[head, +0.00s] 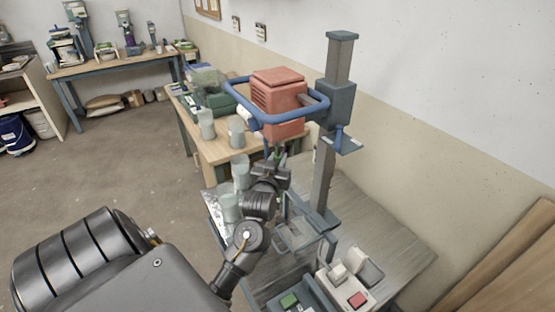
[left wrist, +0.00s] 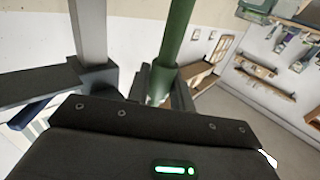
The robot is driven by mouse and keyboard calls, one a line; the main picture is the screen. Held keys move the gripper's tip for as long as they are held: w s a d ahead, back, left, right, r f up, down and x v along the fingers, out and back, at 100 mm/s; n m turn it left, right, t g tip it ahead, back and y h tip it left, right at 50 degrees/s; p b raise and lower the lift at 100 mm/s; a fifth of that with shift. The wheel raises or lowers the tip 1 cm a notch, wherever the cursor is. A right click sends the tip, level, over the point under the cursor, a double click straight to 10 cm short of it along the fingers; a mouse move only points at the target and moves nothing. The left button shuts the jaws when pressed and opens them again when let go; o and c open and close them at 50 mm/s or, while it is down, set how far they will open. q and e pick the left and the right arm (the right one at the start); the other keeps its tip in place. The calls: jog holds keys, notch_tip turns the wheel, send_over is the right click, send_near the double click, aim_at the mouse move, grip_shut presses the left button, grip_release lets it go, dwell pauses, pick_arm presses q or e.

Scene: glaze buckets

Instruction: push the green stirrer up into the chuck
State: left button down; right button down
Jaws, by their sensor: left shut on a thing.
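My left gripper (head: 272,172) is below the red motor head (head: 279,88) of the mixer stand, shut on the green stirrer (head: 278,153). Only a short bit of the stirrer shows above the jaws in the head view. The chuck is small and dark under the motor head; I cannot tell whether the stirrer's top touches it. In the left wrist view the green stirrer (left wrist: 178,32) runs up from between the fingers (left wrist: 160,84) and leaves the frame at the top, looking nearly upright. My right gripper is not in view.
A blue guard rail (head: 245,101) rings the motor head. The grey column (head: 325,165) stands close right of my gripper. Pale cylindrical containers (head: 229,206) stand just left of it. A control box with a red button (head: 356,300) sits in front on the bench.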

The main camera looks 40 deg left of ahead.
aim_at(277, 156)
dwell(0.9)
pick_arm(q)
jog(key=shift+r+p, duration=0.9)
jog(key=shift+p, duration=0.9)
dwell(1.5)
jog(key=shift+r+p, duration=0.85)
jog(key=shift+p, duration=0.05)
dwell(0.7)
jog(key=c, duration=1.1)
grip_release()
jog(key=shift+c, duration=0.2)
jog(key=shift+f, duration=0.1)
